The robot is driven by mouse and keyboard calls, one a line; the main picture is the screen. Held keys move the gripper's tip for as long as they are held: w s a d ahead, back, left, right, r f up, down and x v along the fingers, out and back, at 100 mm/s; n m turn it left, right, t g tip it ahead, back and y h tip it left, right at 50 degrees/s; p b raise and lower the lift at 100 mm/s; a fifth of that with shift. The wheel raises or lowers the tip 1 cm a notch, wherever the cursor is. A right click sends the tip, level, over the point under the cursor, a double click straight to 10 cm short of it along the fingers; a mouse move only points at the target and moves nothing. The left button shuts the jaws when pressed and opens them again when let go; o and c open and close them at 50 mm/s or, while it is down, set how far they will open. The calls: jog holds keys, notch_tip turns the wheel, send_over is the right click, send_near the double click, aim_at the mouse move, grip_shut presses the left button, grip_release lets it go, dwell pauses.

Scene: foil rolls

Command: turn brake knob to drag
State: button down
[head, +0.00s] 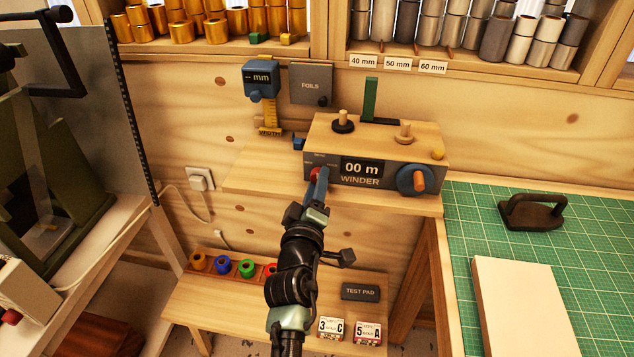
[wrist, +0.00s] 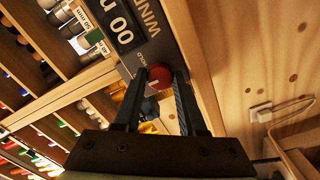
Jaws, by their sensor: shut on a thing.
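The winder (head: 372,150) is a wooden box with a dark blue-grey front panel, a display reading "00 m" and the word WINDER. Its red brake knob (head: 315,174) is at the left end of the front panel, partly hidden by my gripper (head: 317,188). In the wrist view the red knob (wrist: 159,77) sits between the tips of my two gripper fingers (wrist: 160,84), which are shut on it. A pale pointer mark shows on the knob. The small labels around the knob are too small or covered to read fully.
A blue crank wheel with an orange handle (head: 417,180) is at the panel's right end. A width gauge (head: 262,85) and FOILS box (head: 311,84) are on the wall behind. A green cutting mat (head: 465,215) lies right. A lower shelf (head: 225,300) holds coloured rolls.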

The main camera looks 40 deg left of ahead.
dwell(0.5)
jog(key=shift+c, duration=2.3)
grip_release()
jog(key=shift+f, duration=0.1)
